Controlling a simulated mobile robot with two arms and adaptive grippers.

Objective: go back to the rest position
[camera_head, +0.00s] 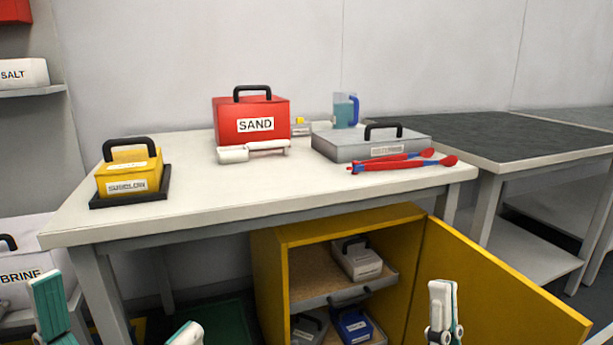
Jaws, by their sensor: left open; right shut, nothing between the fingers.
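My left gripper (117,306) is at the lower left, below the front edge of the white table (225,215). Its two teal-and-white fingers are spread wide apart, with nothing seen between them. Its base is cut off by the bottom of the view. My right gripper (442,308) is at the lower right, in front of the open yellow door (490,290). Its white fingers are together with nothing between them. Both grippers appear apart from the things on the table. The rest of both arms is out of view.
The table carries a yellow box (128,165) on a black tray, a red SAND box (250,122), a grey box (370,145), red-and-blue tongs (403,162) and a blue-handled jug (345,110). Below, an open yellow cabinet (350,228) holds several handled boxes. A BRINE box (30,275) stands left.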

